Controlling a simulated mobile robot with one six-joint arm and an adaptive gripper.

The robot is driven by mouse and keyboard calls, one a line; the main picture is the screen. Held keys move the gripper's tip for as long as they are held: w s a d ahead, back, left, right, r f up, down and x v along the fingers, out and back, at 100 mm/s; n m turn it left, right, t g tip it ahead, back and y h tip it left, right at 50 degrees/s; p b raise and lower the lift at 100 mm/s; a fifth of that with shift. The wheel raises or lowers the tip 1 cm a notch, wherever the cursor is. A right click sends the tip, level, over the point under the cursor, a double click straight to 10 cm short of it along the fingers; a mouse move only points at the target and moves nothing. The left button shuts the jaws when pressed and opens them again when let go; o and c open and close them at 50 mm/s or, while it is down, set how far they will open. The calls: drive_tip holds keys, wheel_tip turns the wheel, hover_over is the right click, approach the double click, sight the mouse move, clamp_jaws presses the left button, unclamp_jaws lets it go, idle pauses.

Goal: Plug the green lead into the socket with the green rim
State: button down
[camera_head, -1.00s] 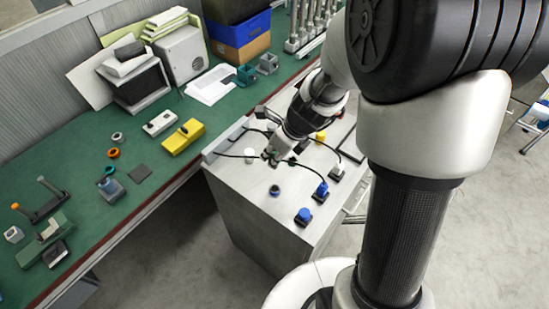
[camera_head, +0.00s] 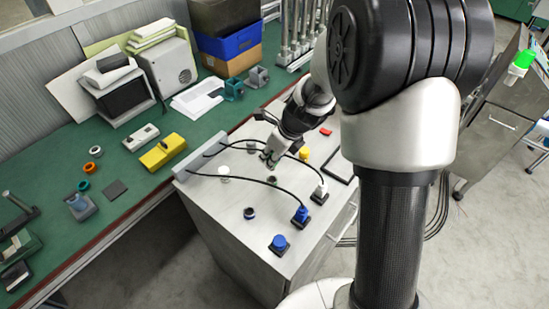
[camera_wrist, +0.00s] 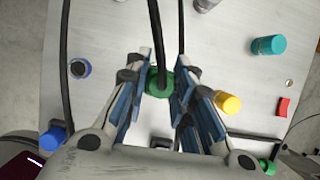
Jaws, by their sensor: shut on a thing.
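My gripper (camera_head: 268,158) is over the grey cabinet top, and its fingers are closed around the green plug (camera_wrist: 160,82) of a black cable. In the wrist view the cable runs up and away from the plug. I cannot tell from these views how far the plug is above the surface. A small green thing (camera_wrist: 268,166) shows at the lower right of the wrist view, partly hidden by my gripper; I cannot tell whether it is the green-rimmed socket. In the head view no green rim can be made out.
A blue plug (camera_head: 300,214) and a white plug (camera_head: 320,191) sit in black bases, with cables arching across. A blue knob (camera_head: 279,243), a dark ring (camera_head: 249,213), a yellow cylinder (camera_head: 304,153) and a red block (camera_head: 326,132) also stand on the cabinet. A cluttered green bench (camera_head: 130,185) adjoins it.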

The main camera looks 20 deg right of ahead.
sight(275, 166)
drive_tip(key=shift+w+d+f, duration=0.1)
drive_tip(key=shift+w+f, duration=0.05)
drive_tip(key=shift+f, duration=0.15)
drive_tip(key=shift+a+f+b, duration=0.2)
drive_tip(key=shift+f+b, duration=0.55)
drive_tip(key=shift+b, duration=0.15)
wheel_tip(275, 166, down, 4)
drive_tip(key=b, duration=0.4)
drive_tip(key=shift+d+r+p, duration=0.1)
drive_tip(key=shift+p, duration=0.35)
drive_tip(key=shift+f+b, duration=0.4)
drive_tip(key=shift+f, duration=0.15)
idle(0.5)
drive_tip(key=c, duration=1.7)
unclamp_jaws()
drive_tip(key=shift+o, duration=0.2)
drive_tip(key=shift+r, duration=0.1)
drive_tip(key=p+v, duration=0.9)
drive_tip(key=v, duration=0.2)
